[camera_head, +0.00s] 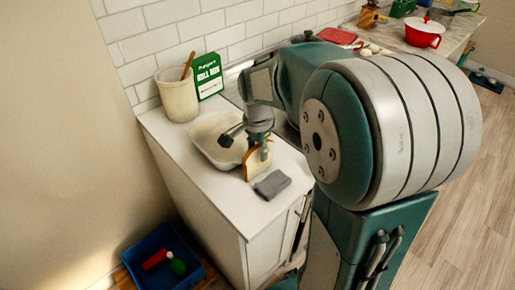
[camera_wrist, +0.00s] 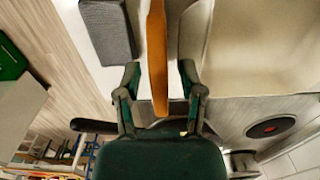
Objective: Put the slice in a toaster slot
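The slice (camera_head: 257,163) is a pale piece of bread with a brown crust, standing upright on the white counter beside a white basin. In the wrist view the slice (camera_wrist: 157,55) shows edge-on as an orange-brown strip. My gripper (camera_head: 260,143) is at the slice's top, pointing down. In the wrist view my gripper (camera_wrist: 160,78) has one finger on each side of the slice, with a visible gap at both sides, so it is open around it. I cannot make out a toaster in either view.
A grey block (camera_head: 272,184) lies close in front of the slice, and it also shows in the wrist view (camera_wrist: 107,32). The white basin (camera_head: 203,150) is behind. A crock (camera_head: 178,98) and green box (camera_head: 207,76) stand by the wall. A blue crate (camera_head: 155,243) is on the floor.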

